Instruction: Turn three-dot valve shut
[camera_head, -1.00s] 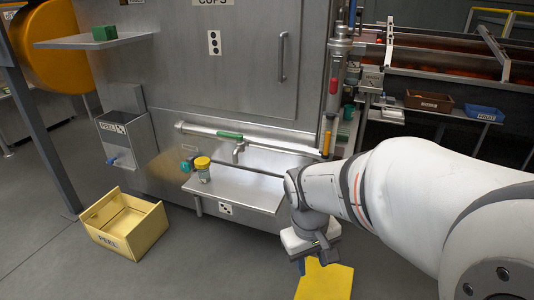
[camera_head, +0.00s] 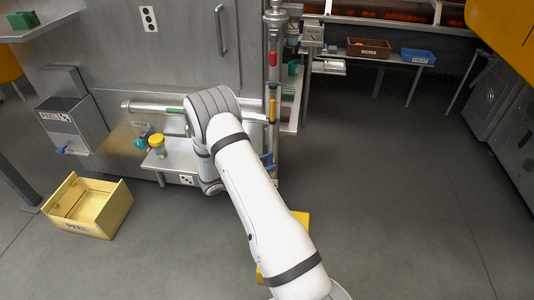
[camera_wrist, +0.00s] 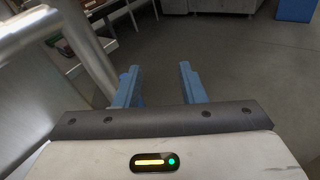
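I cannot clearly make out a valve marked with three dots. A dark-dotted plate (camera_head: 149,18) is on the steel cabinet's front. An upright pipe (camera_head: 272,85) at the cabinet's right edge carries a red handle (camera_head: 272,59) and an orange one (camera_head: 272,110). A teal knob (camera_head: 140,143) sits at the left of the small shelf. In the wrist view my gripper (camera_wrist: 158,82) is open, with two blue fingers apart and nothing between them. A large metal pipe (camera_wrist: 45,35) is close on its left. In the head view my arm mostly hides the gripper; blue shows beside the upright pipe.
A yellow-lidded jar (camera_head: 158,145) stands on the small shelf (camera_head: 180,160), partly behind my arm. A yellow peel crate (camera_head: 90,208) is on the floor at left. Brown (camera_head: 368,48) and blue (camera_head: 418,56) bins sit at back right. The floor at right is clear.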

